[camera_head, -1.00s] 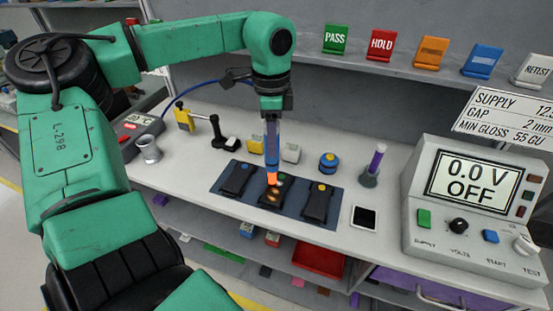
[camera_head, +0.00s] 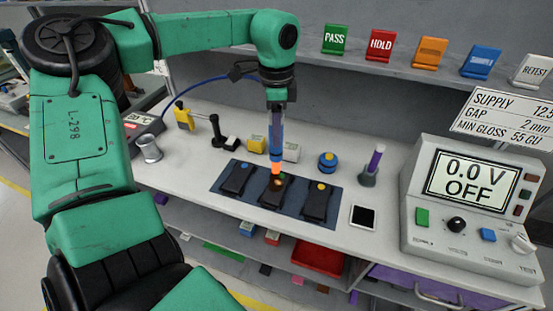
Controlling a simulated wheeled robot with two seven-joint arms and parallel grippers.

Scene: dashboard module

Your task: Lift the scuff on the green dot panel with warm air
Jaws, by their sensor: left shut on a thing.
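Three dark panels lie side by side on a dark blue mat (camera_head: 295,210): a left panel (camera_head: 235,180), a middle panel (camera_head: 273,194) and a right panel (camera_head: 315,205) with a yellow dot. A warm glow shows on that panel. I cannot make out the scuff. My right gripper is out of view.
A blue hose runs from the tool to a heater station (camera_head: 138,127) at left.

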